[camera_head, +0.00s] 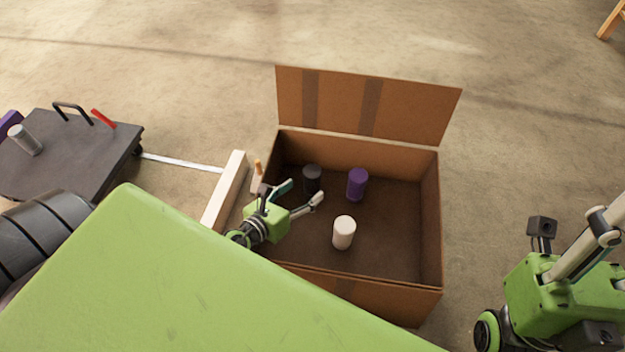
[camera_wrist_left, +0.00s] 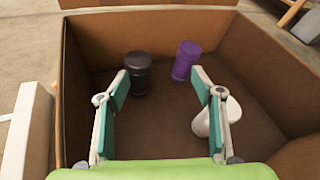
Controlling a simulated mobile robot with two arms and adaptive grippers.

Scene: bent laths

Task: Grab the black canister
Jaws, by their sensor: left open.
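The black canister (camera_head: 312,178) stands upright inside an open cardboard box (camera_head: 431,215), toward the box's back left. It also shows in the left wrist view (camera_wrist_left: 137,72), just beyond the left finger's tip. My left gripper (camera_head: 303,191) is open and empty over the left part of the box, short of the canister; its fingers also show in the left wrist view (camera_wrist_left: 160,80).
The box's back flap (camera_head: 338,102) stands up behind it. A pale wooden beam (camera_head: 226,190) lies along the left side of the box. A dark platform (camera_head: 75,150) with a grey cylinder (camera_head: 25,140) is at the far left.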

